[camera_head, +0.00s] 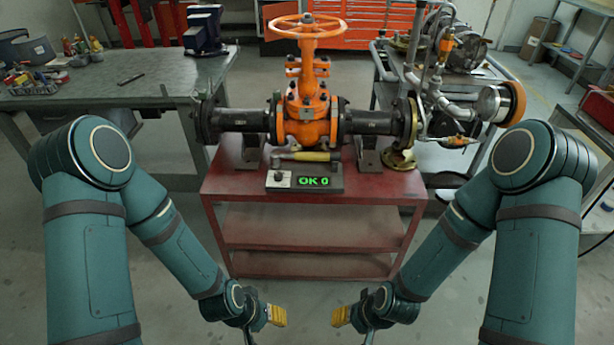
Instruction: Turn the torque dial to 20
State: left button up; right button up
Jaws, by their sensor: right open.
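The torque dial (279,179) is a small dark knob on a white panel, at the left end of a dark box on the red table. The box's display (313,182) reads "OK 0" in green. My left gripper (263,326) and my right gripper (353,326) hang low, in front of the table and well away from the dial. Both look open, with fingers apart and yellow pads showing. Their lower parts are cut off by the bottom edge. Neither touches anything visible.
The orange gate valve (305,115) with its handwheel stands on the red table (240,182) behind the box. A yellow-handled tool (303,156) lies just behind the box. A workbench (110,80) stands at left, a cart with pipework (440,105) at right. Floor before the table is clear.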

aim_at(278, 175)
jog(key=i+j, duration=0.2)
jog(key=i, duration=0.2)
jog(key=i+j, duration=0.2)
jog(key=i, duration=0.15)
jog(key=i+j, duration=0.25)
jog(key=i, duration=0.15)
